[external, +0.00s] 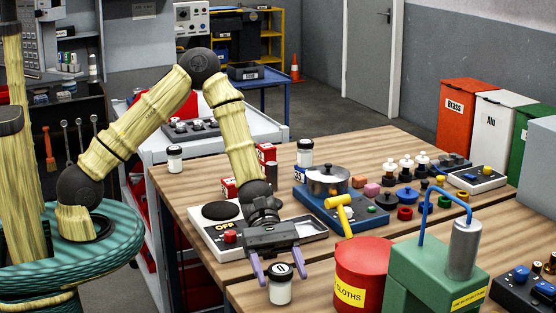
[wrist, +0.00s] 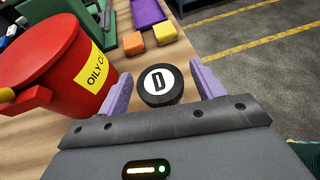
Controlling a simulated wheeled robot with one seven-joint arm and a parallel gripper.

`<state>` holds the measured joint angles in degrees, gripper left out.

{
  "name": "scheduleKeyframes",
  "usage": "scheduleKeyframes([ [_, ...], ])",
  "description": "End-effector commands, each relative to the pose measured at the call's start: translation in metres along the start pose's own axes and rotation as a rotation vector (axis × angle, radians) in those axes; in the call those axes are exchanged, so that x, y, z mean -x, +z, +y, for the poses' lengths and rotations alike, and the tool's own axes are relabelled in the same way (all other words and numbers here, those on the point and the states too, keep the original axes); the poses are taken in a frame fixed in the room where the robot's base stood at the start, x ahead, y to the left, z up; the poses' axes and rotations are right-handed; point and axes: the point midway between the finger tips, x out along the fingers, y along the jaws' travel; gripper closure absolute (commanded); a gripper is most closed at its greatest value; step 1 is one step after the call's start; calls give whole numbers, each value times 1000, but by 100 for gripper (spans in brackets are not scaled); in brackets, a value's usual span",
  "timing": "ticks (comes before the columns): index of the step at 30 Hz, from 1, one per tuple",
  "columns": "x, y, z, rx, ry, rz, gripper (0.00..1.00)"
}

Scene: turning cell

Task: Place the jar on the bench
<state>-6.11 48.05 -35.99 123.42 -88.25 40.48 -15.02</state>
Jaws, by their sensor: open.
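A white jar with a black lid (external: 280,287) stands upright at the near edge of the wooden bench (external: 245,293). In the wrist view its lid (wrist: 160,86) carries a white disc with a black letter D. My gripper (external: 279,268) is open, with its purple fingers on either side of the jar. In the wrist view the gripper (wrist: 162,82) shows a small gap between the lid and each finger. The jar's underside is hidden from the wrist camera.
A red cloths bin (external: 362,277) stands close right of the jar; it also shows in the wrist view (wrist: 45,65). A green box with a blue tube (external: 437,270) is beyond it. A hotplate panel (external: 205,238) and a blue unit with a pot (external: 340,212) lie behind.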

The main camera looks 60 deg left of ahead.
Motion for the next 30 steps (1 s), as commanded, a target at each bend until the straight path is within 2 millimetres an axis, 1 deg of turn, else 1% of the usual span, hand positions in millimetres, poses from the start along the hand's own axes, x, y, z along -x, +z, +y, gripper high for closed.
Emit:
scheduleKeyframes([
  [5, 2, 4, 0, -1, 0, 0, 33],
  [8, 12, 2, 1, -3, 3, 1, 33],
  [11, 28, 3, 1, -2, 4, 1, 33],
  [18, 76, 2, 1, -1, 5, 3, 33],
  [22, 100, 2, 1, -1, 4, 1, 33],
  [26, 116, 2, 0, -1, 2, 1, 33],
  [30, 122, 3, 0, 0, 0, 1, 33],
])
